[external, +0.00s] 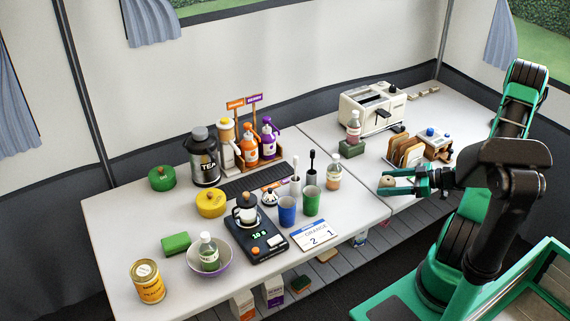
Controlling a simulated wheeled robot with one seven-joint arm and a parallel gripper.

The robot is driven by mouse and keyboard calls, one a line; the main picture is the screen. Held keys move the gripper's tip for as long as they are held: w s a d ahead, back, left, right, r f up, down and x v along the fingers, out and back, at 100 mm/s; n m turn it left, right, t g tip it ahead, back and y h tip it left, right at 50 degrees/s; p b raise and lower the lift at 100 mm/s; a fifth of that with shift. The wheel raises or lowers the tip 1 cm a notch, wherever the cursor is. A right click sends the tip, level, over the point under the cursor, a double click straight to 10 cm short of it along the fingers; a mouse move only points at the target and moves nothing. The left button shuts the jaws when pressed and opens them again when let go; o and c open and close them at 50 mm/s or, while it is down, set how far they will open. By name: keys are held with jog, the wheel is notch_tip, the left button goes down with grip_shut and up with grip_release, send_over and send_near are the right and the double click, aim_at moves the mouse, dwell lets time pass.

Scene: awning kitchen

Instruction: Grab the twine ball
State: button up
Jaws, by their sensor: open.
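A small beige ball, which looks like the twine ball (387,181), rests on the right-hand white table near its front left corner. My gripper (389,181) reaches in from the right, low over that table, with its green fingers pointing left. It is open, with one finger on the far side of the ball and one on the near side. The ball shows between the fingertips. I cannot tell whether either finger touches it.
A toast rack (407,151) and a wooden holder with small jars (433,143) stand just behind my gripper. The left table (110,230) holds cups, bottles, a scale and a bowl.

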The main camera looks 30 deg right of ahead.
jog(key=shift+w+a+f, duration=0.1)
jog(key=shift+w+a, duration=0.1)
jog(key=shift+w, duration=0.05)
jog(key=shift+c, duration=0.5)
jog(key=c, duration=1)
